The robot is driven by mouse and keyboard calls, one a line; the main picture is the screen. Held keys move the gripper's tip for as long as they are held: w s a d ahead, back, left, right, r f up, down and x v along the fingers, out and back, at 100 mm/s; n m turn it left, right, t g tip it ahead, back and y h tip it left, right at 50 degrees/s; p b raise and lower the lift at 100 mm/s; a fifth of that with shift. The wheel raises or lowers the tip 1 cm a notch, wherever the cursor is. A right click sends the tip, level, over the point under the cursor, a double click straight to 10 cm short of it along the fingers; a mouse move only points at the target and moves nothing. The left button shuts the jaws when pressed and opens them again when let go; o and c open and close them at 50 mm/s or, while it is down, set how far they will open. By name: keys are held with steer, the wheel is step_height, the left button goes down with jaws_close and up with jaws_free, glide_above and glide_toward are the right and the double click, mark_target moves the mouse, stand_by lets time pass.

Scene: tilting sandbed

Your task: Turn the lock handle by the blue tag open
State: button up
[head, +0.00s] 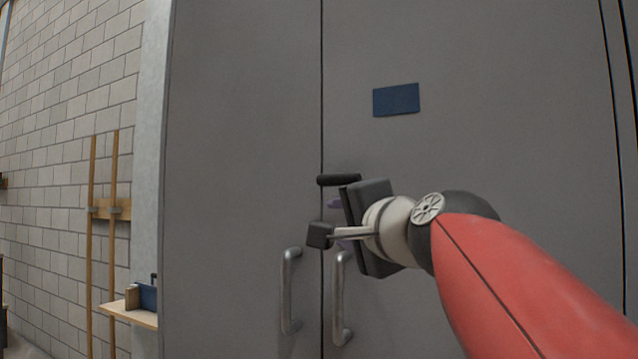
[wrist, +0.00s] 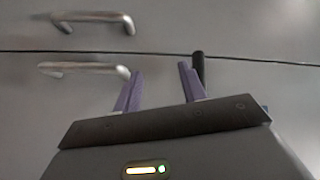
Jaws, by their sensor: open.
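The blue tag (head: 396,100) is a flat rectangle on the right grey door panel. Below and left of it, the black lock handle (head: 338,180) lies about level across the door seam. My gripper (head: 338,222) is just below the lock handle, with its purple fingers apart and nothing seen between them. In the wrist view my gripper (wrist: 158,72) is open, and the black lock handle (wrist: 198,68) shows just outside the right finger, partly hidden behind it. I cannot tell whether that finger touches it.
Two metal pull handles, the left one (head: 289,290) and the right one (head: 341,300), flank the seam below my gripper. Both also show in the wrist view's upper left. A small shelf (head: 130,314) with a blue item and wooden poles (head: 91,240) stand left by the brick wall.

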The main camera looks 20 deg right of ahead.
mark_target(343, 181)
steer(key=r, duration=0.2)
steer(key=d+r+m+t, duration=0.1)
steer(key=r, duration=0.1)
steer(key=d+r+m+h, duration=0.1)
steer(key=r, duration=0.1)
steer(key=shift+d, duration=0.1)
steer(key=w, duration=0.2)
steer(key=w+p, duration=0.1)
steer(key=w, duration=0.3)
steer(key=shift+w+d+r, duration=0.3)
steer(key=shift+w+r, duration=0.05)
steer(key=shift+c, duration=0.3)
jaws_close()
